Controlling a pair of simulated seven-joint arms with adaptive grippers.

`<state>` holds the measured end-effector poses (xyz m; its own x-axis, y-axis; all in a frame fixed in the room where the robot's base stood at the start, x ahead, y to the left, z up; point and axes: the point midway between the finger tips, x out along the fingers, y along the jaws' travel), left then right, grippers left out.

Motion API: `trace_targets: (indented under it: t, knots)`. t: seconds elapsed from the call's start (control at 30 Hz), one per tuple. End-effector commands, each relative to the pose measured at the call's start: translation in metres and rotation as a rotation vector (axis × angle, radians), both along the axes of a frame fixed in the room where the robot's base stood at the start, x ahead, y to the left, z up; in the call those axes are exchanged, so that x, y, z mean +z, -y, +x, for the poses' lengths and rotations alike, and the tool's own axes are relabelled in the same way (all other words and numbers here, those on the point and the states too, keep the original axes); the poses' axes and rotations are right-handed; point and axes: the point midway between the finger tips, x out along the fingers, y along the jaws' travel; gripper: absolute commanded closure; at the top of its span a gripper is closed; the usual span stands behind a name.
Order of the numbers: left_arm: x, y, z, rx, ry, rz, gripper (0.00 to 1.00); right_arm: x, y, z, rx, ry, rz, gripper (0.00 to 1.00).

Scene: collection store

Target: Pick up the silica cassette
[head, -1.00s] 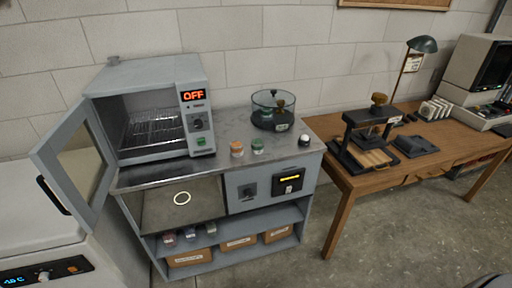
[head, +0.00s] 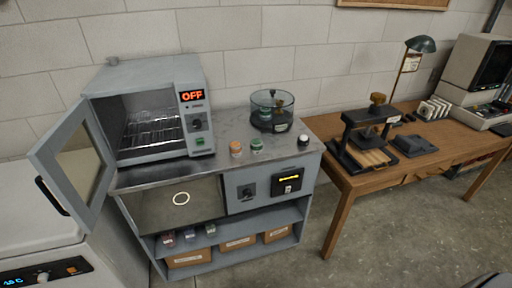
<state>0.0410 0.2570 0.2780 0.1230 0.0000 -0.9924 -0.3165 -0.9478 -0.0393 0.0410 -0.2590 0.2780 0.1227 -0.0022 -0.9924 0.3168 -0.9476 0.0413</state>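I cannot tell for certain which thing is the silica cassette. Two small round containers stand on the grey counter (head: 222,130), one orange (head: 236,148) and one green (head: 257,145), in front of a round clear vessel with a dark base (head: 272,110). Several small dark-bodied items (head: 190,236) stand on the shelf below the counter. Neither of my grippers shows in the head view.
An oven (head: 150,80) stands on the counter with its door (head: 72,160) swung open to the left; its display reads OFF. A white chest unit (head: 40,225) is at far left. A wooden table (head: 430,135) at right holds a press (head: 368,135) and a lamp (head: 421,45).

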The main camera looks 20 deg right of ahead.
Motion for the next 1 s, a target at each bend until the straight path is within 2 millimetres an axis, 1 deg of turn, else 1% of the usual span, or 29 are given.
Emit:
trace_targets:
  t: [0.23,0.27,0.3,0.7,0.93,0.97,1.0]
  knots:
    - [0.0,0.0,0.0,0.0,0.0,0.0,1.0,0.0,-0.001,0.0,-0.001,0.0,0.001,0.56]
    - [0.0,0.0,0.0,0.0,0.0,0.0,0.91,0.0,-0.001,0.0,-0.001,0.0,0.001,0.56]
    - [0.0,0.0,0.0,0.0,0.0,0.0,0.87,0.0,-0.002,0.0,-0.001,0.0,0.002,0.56]
    - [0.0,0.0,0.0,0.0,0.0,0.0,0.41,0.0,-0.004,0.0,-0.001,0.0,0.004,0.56]
    - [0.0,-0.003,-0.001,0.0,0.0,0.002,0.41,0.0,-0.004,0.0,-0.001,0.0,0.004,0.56]
    - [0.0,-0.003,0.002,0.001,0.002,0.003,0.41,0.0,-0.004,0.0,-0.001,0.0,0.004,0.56]
    - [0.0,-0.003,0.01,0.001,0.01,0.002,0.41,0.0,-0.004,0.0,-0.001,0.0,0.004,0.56]
